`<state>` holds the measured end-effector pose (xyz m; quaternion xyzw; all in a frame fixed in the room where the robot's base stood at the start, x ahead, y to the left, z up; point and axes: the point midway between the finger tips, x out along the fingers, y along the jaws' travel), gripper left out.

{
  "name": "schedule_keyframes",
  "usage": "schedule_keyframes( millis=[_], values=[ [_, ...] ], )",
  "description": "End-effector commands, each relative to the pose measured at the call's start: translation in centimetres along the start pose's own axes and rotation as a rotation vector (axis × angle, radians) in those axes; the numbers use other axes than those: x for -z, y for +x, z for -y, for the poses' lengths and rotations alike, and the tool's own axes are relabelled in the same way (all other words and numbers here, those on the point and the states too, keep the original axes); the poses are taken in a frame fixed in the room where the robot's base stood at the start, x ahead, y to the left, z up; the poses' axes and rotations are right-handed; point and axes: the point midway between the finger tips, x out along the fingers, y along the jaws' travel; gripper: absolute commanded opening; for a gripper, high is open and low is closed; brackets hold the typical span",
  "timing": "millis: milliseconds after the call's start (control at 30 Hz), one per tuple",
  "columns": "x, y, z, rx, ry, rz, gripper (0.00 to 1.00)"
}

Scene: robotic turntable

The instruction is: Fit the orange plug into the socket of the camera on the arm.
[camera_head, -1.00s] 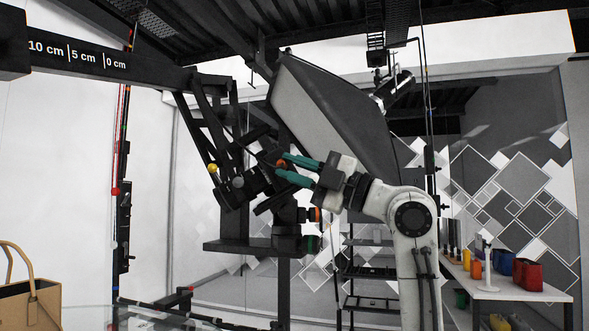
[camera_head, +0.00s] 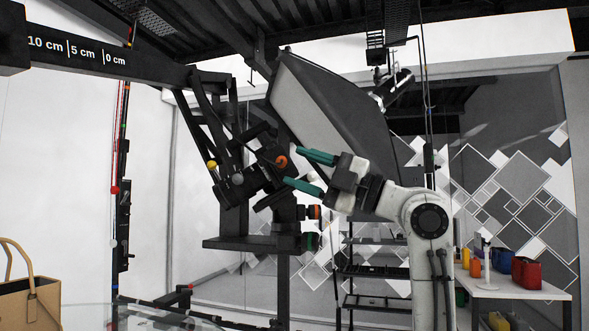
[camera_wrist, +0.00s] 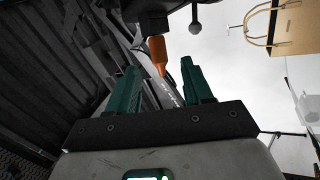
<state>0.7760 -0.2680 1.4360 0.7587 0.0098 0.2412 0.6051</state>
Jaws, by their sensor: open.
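The orange plug (camera_head: 281,161) sits at the upper right of the dark camera assembly (camera_head: 250,183) on the black arm. In the wrist view the plug (camera_wrist: 157,50) sticks out from a dark body (camera_wrist: 160,14) toward me, its narrow end lying between my fingertips with a gap on each side. How deep it sits in the socket is hidden. My gripper (camera_head: 294,166) has teal fingers spread open just right of the plug. In the wrist view my gripper (camera_wrist: 159,66) is open and holds nothing.
A black shelf (camera_head: 240,243) and orange and teal knobs (camera_head: 315,212) lie below the camera. A large softbox (camera_head: 325,115) stands close behind my gripper. A tan bag (camera_head: 30,300) is at lower left. A white table (camera_head: 510,290) with coloured containers is at right.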

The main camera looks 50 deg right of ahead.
Motion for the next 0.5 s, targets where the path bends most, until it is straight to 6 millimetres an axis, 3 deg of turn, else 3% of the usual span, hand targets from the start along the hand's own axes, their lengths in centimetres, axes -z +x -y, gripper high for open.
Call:
schedule_keyframes(
  millis=[233, 500],
  values=[
    [-0.1, -5.1, 0.2, -0.001, -0.001, 0.004, 0.51],
    [0.0, -8.1, 0.1, 0.001, 0.000, 0.001, 0.51]
  ],
)
